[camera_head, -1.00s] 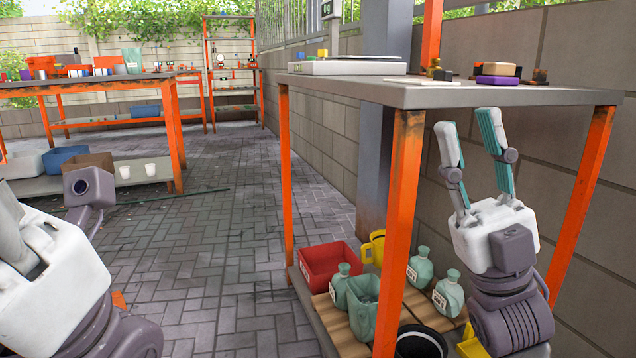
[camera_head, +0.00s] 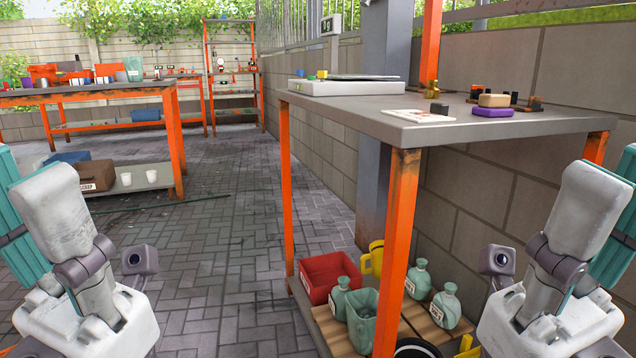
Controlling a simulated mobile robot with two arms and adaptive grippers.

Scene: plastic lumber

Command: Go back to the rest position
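My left gripper (camera_head: 22,168) stands at the left edge with its fingers pointing up. Its white near finger partly covers the teal far finger, and the two look apart with nothing between them. My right gripper (camera_head: 617,166) stands at the right edge in a mirrored pose, fingers up, also apart and empty. Its far finger is partly cut off by the picture edge. Both are nearer to me than the orange-legged table (camera_head: 372,112) and seem clear of it.
The table carries a scale (camera_head: 345,88), a white card (camera_head: 418,116) and small blocks (camera_head: 494,100). Its lower shelf holds a red bin (camera_head: 325,274) and green bottles (camera_head: 446,305). Another workbench (camera_head: 90,93) stands at the back left. The paved floor (camera_head: 220,230) between is open.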

